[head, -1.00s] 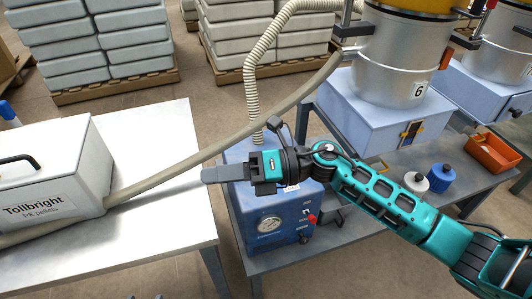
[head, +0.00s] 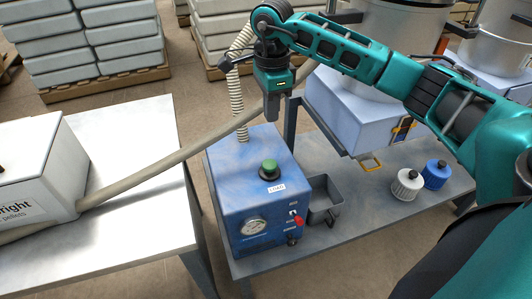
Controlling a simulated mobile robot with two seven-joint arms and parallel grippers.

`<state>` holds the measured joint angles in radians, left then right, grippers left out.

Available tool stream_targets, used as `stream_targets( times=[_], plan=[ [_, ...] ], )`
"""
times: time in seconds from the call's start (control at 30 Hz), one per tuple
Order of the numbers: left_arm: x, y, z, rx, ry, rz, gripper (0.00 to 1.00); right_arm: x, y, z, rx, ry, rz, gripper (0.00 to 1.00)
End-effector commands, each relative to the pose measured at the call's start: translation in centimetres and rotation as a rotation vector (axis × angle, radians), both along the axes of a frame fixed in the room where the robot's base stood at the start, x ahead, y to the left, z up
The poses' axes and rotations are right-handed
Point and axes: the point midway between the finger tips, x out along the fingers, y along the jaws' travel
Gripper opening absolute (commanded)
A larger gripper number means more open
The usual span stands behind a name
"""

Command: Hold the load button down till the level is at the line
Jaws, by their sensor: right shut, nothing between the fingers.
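The green load button (head: 269,167) sits on top of a blue box unit (head: 236,180), with a small label in front of it. The unit has a round gauge (head: 254,227) and a red knob (head: 297,220) on its front. My right gripper (head: 271,118) points down, shut and empty, above and behind the button, apart from it. The metal hopper (head: 385,20) behind is largely covered by my right arm, and no level or line can be made out. My left gripper is not in view.
A ribbed hose (head: 237,95) rises from the blue unit.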

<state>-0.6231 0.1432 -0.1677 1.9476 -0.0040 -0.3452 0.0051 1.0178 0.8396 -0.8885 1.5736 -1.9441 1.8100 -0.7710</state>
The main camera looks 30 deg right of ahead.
Motion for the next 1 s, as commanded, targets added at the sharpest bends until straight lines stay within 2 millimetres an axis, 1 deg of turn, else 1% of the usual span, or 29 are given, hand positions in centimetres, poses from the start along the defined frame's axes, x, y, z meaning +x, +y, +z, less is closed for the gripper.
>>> stream_targets(
  times=[0.23, 0.37, 0.47, 0.7, 0.8, 0.9, 1.0],
  plan=[
    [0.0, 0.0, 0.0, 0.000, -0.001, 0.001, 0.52, 0.0, 0.1, -0.2, 0.003, 0.001, 0.000, 0.00],
    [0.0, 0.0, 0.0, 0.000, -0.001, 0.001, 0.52, -0.1, 0.2, -1.5, 0.005, 0.003, 0.000, 0.00],
    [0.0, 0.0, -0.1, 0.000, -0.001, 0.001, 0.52, -0.1, 0.2, -3.2, 0.005, 0.005, 0.000, 0.00],
    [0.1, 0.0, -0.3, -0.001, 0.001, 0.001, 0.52, -0.1, 0.2, -8.5, 0.005, 0.005, -0.001, 0.00],
    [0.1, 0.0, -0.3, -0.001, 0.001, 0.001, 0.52, -0.1, 0.2, -10.4, 0.006, 0.005, 0.000, 0.00],
    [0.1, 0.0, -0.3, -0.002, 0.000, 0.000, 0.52, -0.1, 0.2, -12.0, 0.007, 0.003, -0.001, 0.00],
    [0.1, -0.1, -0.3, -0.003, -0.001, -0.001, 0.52, 0.0, 0.2, -13.1, 0.007, 0.002, 0.000, 0.00]
  ],
)
